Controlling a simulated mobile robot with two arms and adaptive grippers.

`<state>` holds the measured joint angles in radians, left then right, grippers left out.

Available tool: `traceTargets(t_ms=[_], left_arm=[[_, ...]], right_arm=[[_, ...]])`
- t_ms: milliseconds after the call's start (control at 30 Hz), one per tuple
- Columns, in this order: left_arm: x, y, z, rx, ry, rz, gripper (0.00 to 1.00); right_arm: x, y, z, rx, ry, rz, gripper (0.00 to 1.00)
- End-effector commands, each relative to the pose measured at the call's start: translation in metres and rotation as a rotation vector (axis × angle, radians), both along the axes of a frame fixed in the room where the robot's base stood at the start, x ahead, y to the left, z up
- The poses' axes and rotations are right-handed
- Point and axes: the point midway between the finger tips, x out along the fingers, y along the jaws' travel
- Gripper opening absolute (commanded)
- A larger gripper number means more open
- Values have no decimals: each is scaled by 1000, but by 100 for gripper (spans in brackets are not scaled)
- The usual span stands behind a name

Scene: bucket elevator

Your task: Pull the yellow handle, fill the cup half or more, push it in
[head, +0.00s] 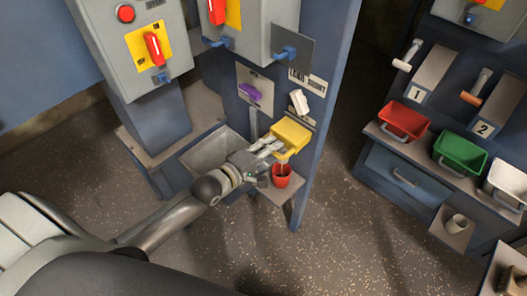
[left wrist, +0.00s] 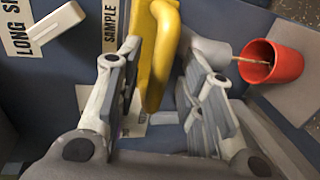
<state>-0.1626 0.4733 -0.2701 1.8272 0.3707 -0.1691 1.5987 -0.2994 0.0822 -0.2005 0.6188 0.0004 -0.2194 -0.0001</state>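The yellow handle (head: 291,136) sticks out from the blue column, beside the "SAMPLE" label in the left wrist view. It also shows in the left wrist view (left wrist: 163,55), between the fingers of my left gripper (head: 270,149). Those fingers are spread, one on each side of the handle, and do not look clamped on it. The red cup (head: 282,176) stands upright on a small shelf under a grey spout (left wrist: 209,50). A thin brownish stream (left wrist: 250,62) runs from the spout to the cup. The fill level is hard to make out. My right gripper is not in view.
A white lever (head: 299,102) and a purple handle (head: 249,91) are on the same column. A grey trough (head: 213,150) lies to the left of my gripper. On the right, a bench carries red (head: 404,122), green (head: 460,155) and white (head: 506,181) bins. Speckled floor lies between.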

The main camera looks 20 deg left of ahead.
Motion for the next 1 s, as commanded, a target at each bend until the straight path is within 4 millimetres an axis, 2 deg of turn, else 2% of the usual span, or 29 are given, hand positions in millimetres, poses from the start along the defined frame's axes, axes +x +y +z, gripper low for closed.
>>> traceTargets(t_ms=[167,500,700,1000], left_arm=[[-15,5,2,0,2,1,35],[-69,25,14,2,3,0,35],[-95,35,20,2,5,0,35],[-110,40,25,2,1,1,35]], right_arm=[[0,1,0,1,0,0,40],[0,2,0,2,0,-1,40],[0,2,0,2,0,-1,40],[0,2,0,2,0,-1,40]])
